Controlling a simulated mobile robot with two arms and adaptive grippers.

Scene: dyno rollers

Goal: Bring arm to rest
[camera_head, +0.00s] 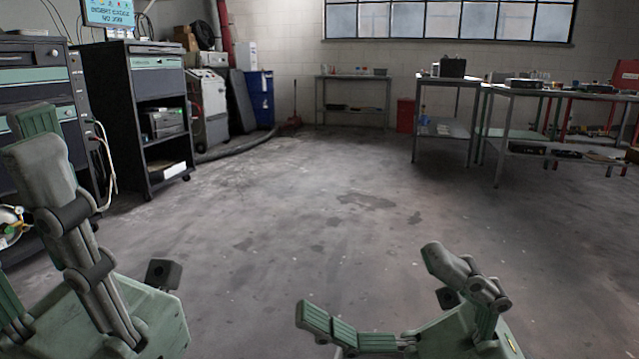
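My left gripper (38,137) shows at the left edge, its fingers pointing up from its green body. One finger partly covers the other, whose ribbed green face shows behind it; they look apart, with nothing seen between them. My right gripper (378,283) is at the bottom, right of centre. Its two fingers are spread wide with bare floor visible between them, and it holds nothing. Its body is partly cut off by the lower edge.
A dark tool cart (155,120) and a drawer cabinet (38,75) stand at the left, behind my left gripper. A metal workbench (500,120) with items stands at the right. A small shelf table (353,100) is at the back wall. The concrete floor (300,210) is clear in the middle.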

